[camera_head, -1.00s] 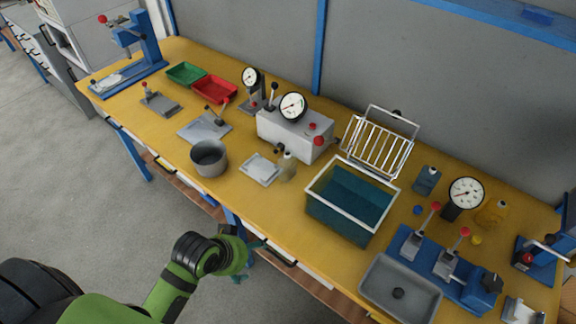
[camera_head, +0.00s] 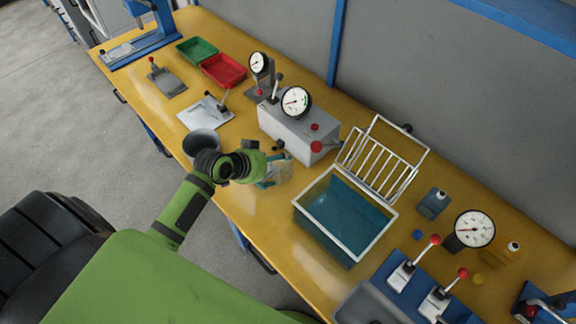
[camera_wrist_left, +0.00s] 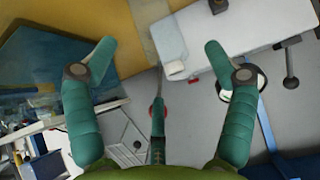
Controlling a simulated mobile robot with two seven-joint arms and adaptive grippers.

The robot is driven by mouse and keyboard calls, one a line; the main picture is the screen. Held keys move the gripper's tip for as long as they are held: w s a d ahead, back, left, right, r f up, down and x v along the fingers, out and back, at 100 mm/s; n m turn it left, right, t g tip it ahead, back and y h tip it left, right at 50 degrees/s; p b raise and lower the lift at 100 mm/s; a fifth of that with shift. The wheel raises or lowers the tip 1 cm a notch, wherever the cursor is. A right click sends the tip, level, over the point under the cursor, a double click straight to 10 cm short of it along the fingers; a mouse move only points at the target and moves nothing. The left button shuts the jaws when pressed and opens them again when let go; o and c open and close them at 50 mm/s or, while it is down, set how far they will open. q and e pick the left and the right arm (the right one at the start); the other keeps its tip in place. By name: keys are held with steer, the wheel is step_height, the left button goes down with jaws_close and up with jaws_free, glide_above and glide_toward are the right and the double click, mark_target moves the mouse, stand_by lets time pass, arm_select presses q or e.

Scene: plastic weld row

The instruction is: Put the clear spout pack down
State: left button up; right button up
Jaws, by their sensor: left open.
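The clear spout pack (camera_head: 283,170) is a pale, see-through shape in the head view, on the yellow table between the grey gauge box and the blue tank. My left gripper (camera_head: 272,171) is beside it, its teal fingers close in front of the pack and partly covering it. In the left wrist view the two fingers (camera_wrist_left: 160,60) are spread wide apart. I cannot clearly make out the pack between them there, nor tell whether the fingers touch it. My right gripper is not in view.
The white-rimmed tank (camera_head: 303,211) of blue liquid stands just right of the pack, with a white wire rack (camera_head: 382,160) behind. The gauge box (camera_head: 300,131) stands close behind. A grey pot (camera_head: 201,140) is partly hidden by my left arm. Table left of the tank's front is clear.

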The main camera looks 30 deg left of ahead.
mark_target(278, 165)
arm_select(q)
steer(key=shift+p+x, duration=0.6)
steer(key=shift+x, duration=0.2)
steer(key=x, duration=0.2)
steer(key=shift+w+d+f, duration=0.15)
steer(key=shift+w+d, duration=0.1)
steer(key=shift+w, duration=0.05)
steer(key=shift+w+d+f, duration=0.1)
steer(key=shift+w+f, duration=0.25)
steer(key=shift+f, duration=0.05)
steer(key=c, duration=1.3)
steer(key=shift+c, duration=0.4)
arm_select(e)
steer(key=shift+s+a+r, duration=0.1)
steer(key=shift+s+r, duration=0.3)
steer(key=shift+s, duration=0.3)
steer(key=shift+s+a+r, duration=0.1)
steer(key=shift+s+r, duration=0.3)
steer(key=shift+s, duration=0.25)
